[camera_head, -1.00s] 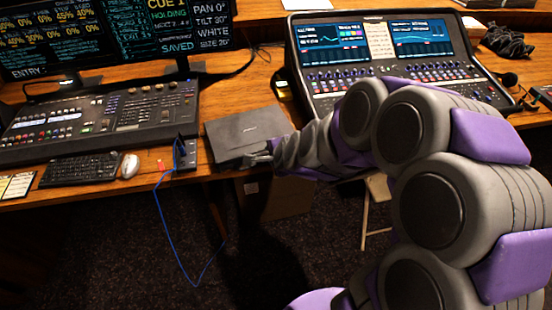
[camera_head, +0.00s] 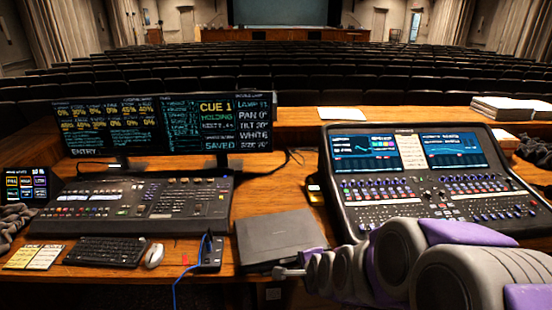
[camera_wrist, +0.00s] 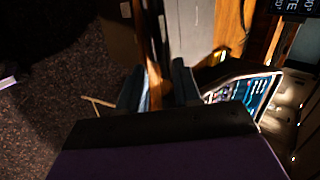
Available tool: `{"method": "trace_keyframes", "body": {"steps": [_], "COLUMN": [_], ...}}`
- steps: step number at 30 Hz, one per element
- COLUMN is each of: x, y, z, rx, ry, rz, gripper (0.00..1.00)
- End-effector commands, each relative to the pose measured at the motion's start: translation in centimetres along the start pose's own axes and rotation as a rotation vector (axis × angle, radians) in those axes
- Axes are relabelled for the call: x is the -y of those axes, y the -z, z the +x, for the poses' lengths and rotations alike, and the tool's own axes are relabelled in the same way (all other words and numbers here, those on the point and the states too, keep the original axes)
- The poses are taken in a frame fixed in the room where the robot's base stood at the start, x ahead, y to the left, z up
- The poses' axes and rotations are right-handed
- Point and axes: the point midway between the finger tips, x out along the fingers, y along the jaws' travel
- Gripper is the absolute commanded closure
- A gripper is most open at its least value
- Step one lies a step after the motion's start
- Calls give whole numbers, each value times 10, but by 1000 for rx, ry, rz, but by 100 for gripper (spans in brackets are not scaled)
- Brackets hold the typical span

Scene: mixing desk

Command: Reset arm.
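My arm reaches in from the lower right of the head view. The wooden desk edge shows through the gap, and I see nothing held. The wrist view is dark and sideways.
A lighting console (camera_head: 135,203), keyboard (camera_head: 110,251) and mouse (camera_head: 154,255) are at left. A mixing console (camera_head: 425,185) stands at right, behind my arm. A blue cable (camera_head: 178,290) hangs off the front edge. Rows of seats (camera_head: 300,65) fill the background.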

Motion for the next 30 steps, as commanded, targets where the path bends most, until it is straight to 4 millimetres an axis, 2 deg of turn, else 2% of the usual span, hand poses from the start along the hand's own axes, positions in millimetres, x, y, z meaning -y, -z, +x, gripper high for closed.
{"method": "trace_keyframes", "body": {"steps": [4,8,15,21,25,27,30], "x": [-16,-46,-114,-165,-186,-193,-196], "y": [-8,-17,-25,-27,-27,-27,-28], "z": [-22,-60,-144,-217,-248,-259,-264], "rx": [36,102,295,496,596,632,651], "ry": [-86,-218,-474,-639,-699,-717,-725], "rz": [-159,-403,-840,-1111,-1207,-1234,-1251], "gripper": [67,67,67,67,67,67,67]}}
